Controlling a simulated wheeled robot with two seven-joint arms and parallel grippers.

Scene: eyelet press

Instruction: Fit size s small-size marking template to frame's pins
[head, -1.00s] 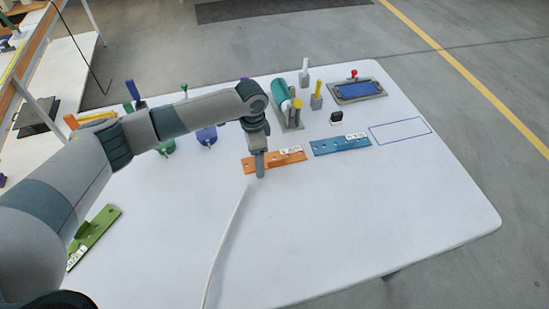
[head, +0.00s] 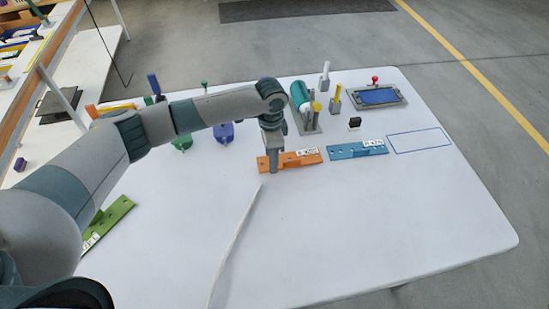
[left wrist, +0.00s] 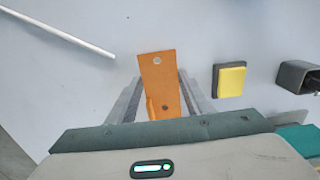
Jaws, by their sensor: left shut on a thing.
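My left gripper (head: 273,166) points down at the orange template (head: 308,158) on the white table and is shut on it. In the left wrist view the orange template (left wrist: 157,72) runs between the two fingers (left wrist: 158,98), with a round hole near its far end. A blue template (head: 345,152) lies just to its right, and a green template (head: 118,212) lies at the left. White labels on them are too small to read. I cannot make out a frame with pins for certain. My right gripper is not in view.
A blue outlined rectangle (head: 420,130) lies right of the blue template. A white cord-like strip (head: 236,245) crosses the front. The right front is clear.

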